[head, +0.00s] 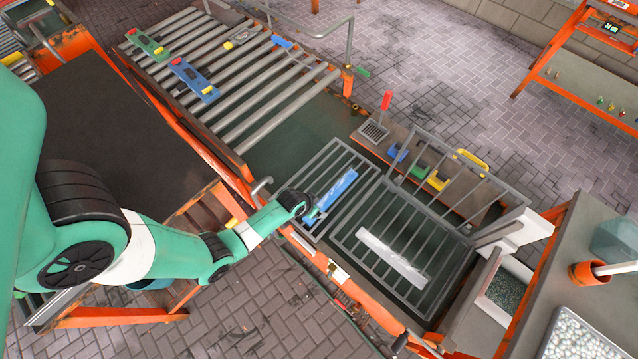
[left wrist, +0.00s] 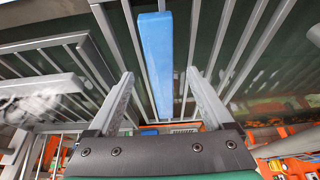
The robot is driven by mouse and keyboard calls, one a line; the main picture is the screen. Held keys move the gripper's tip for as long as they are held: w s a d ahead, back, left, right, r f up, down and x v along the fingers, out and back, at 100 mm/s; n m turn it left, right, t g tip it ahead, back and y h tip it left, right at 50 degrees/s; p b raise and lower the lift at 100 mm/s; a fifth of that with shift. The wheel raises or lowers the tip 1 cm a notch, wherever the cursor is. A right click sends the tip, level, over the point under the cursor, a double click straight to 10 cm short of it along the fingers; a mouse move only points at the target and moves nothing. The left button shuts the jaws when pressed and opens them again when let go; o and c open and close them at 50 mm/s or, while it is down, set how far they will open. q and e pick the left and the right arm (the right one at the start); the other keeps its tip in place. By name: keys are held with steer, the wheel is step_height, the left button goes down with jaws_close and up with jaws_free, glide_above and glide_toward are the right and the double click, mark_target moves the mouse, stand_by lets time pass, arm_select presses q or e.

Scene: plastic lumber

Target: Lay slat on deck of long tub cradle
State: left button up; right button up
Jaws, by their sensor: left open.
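A blue slat (head: 332,188) lies on a narrow grey barred rack (head: 318,162), seen in the head view. A pale grey-white slat (head: 392,256) lies across the wider barred rack (head: 424,232) to its right. I cannot tell which rack is the long tub cradle. My left gripper (head: 314,212) is at the near end of the blue slat. In the left wrist view the open fingers of the left gripper (left wrist: 160,76) stand either side of the blue slat (left wrist: 155,50), with gaps on both sides. My right gripper is in neither view.
A roller conveyor (head: 245,85) at upper left carries a green block (head: 147,46) and a blue block (head: 193,78). An upright wire grid (head: 450,165) stands behind the racks. A bench (head: 590,225) with a pebble tray (head: 580,335) stands at right.

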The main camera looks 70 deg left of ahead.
arm_select(q)
steer(key=b+x, duration=0.2)
steer(key=x, duration=0.2)
steer(key=shift+f, duration=0.15)
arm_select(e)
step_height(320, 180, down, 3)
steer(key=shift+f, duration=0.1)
arm_select(q)
jaws_close()
